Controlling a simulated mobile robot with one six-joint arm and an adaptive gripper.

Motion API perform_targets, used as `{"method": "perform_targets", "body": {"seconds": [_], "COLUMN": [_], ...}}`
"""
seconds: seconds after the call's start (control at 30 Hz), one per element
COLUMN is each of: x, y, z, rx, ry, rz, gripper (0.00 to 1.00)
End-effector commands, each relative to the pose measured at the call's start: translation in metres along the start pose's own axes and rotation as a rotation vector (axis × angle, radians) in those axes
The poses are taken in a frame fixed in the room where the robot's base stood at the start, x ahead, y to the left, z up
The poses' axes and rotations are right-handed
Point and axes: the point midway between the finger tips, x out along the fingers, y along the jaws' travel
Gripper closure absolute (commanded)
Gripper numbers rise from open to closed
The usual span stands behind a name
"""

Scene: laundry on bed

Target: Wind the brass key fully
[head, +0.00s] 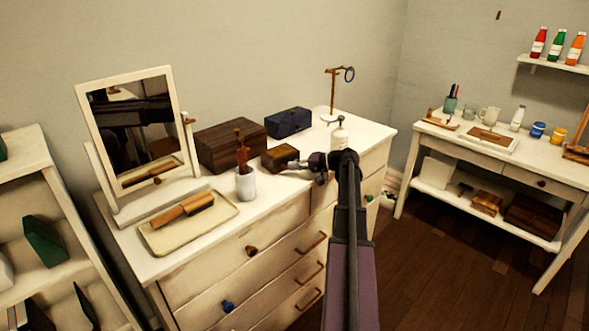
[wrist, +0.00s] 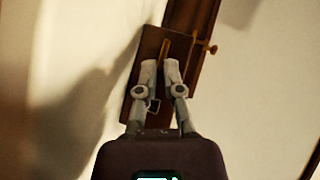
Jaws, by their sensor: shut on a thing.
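A small brown wooden box (head: 281,158) sits on top of the white dresser. My gripper (head: 301,164) reaches in from the right and is at the box's right side. In the wrist view the box (wrist: 147,85) lies beyond the fingers. My gripper (wrist: 163,66) is shut there on a narrow brass-coloured piece, which looks like the brass key (wrist: 165,49). The fingertips hide much of it, so its turn angle is unclear. A small brass knob on a stem (wrist: 209,48) sticks out to the right.
A larger dark wooden box (head: 232,146) and a blue box (head: 288,122) stand behind. A tray (head: 170,245), a mirror (head: 131,125) and a brass stand (head: 332,92) are also on the dresser (head: 285,213).

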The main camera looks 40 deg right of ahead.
Motion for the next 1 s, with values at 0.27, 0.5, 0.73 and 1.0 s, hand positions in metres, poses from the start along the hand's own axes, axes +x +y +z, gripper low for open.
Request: {"method": "perform_targets", "body": {"seconds": [0.27, 0.5, 0.73, 1.0], "x": [0.0011, 0.0005, 0.0005, 0.0003], "y": [0.0065, 0.0031, 0.0029, 0.0026], "z": [0.0009, 0.0005, 0.0003, 0.0003], "rx": [0.109, 0.134, 0.133, 0.133], "ry": [0.0, -0.002, -0.002, -0.001], "rz": [-0.106, -0.131, -0.13, -0.131], "gripper": [1.0, 1.0, 0.77, 0.57]}}
